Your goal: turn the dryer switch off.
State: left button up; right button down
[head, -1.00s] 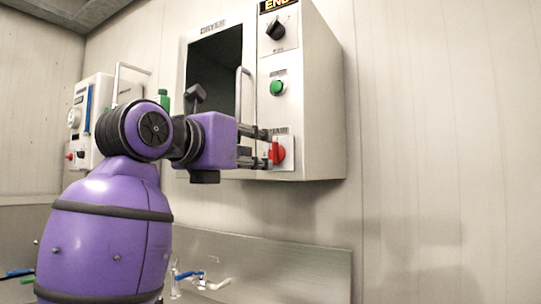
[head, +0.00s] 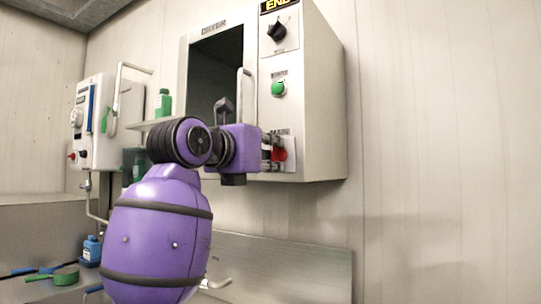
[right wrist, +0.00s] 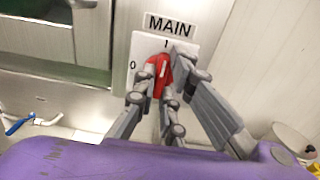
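The dryer (head: 322,110) is a pale wall box with an open dark front. Its red main switch (head: 279,150) is low on the right of its front. In the right wrist view the red switch handle (right wrist: 157,70) sits below the MAIN label and points up at the I mark, with the 0 mark to its left. My right gripper (head: 270,152) is at the switch with its fingers apart, one on each side of the handle. The fingers hide part of the handle, and I cannot tell whether they touch it. My left gripper is out of view.
Above the switch are a green button (head: 278,88) and a black knob (head: 276,31). A vertical metal handle (head: 240,95) stands close to my right gripper. Another wall unit (head: 98,125) is at the left. The wall right of the dryer is clear.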

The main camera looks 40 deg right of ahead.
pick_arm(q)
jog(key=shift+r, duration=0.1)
